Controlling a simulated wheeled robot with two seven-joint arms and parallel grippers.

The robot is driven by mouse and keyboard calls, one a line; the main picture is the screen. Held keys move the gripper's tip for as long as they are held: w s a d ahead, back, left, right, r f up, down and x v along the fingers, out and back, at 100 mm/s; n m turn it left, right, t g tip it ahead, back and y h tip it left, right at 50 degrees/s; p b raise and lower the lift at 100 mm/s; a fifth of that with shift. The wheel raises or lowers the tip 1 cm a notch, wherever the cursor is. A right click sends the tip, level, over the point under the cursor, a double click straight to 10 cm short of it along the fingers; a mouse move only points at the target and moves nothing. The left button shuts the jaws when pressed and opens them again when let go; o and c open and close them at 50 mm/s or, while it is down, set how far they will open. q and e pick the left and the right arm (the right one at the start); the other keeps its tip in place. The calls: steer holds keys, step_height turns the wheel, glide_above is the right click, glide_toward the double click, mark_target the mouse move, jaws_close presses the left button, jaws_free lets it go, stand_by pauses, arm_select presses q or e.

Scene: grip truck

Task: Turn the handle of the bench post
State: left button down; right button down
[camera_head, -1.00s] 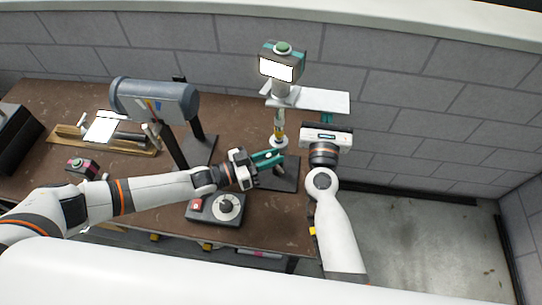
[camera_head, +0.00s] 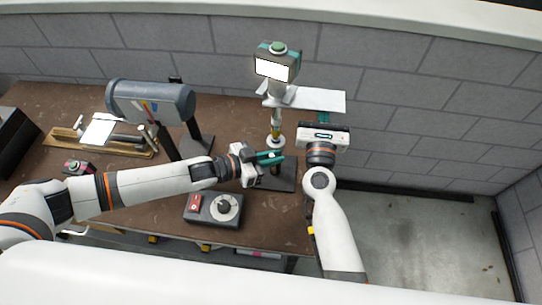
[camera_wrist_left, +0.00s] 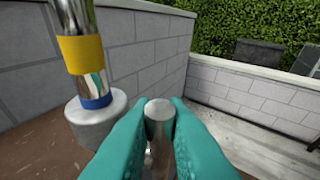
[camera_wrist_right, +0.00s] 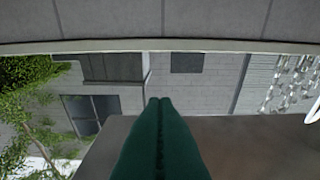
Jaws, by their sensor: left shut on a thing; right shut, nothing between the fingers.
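The bench post (camera_head: 275,130) stands on the workbench with a white collar and a dark base plate. In the left wrist view the post (camera_wrist_left: 78,45) is a shiny tube with yellow and blue bands above a grey collar. Its handle, a short grey cylinder (camera_wrist_left: 160,112), sits between the teal fingers of my left gripper (camera_wrist_left: 160,128), which is shut on it. In the head view the left gripper (camera_head: 268,158) is just in front of the post and hides the handle. My right gripper (camera_head: 323,117) is shut and empty, right of the post; its closed fingers fill the right wrist view (camera_wrist_right: 160,120).
A control box with a dial (camera_head: 213,208) lies on the bench in front of my left gripper. A grey cylinder on a stand (camera_head: 150,102) is to the left. A screen head (camera_head: 277,65) and a white plate (camera_head: 318,100) are above the post. Open floor (camera_head: 425,235) lies right.

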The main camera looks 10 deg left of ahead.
steer(key=shift+r, duration=0.2)
arm_select(q)
steer(key=c, duration=1.7)
jaws_free()
steer(key=v, duration=1.2)
steer(key=shift+w, duration=0.1)
steer(key=shift+f, duration=0.15)
arm_select(e)
steer(key=shift+f, duration=0.2)
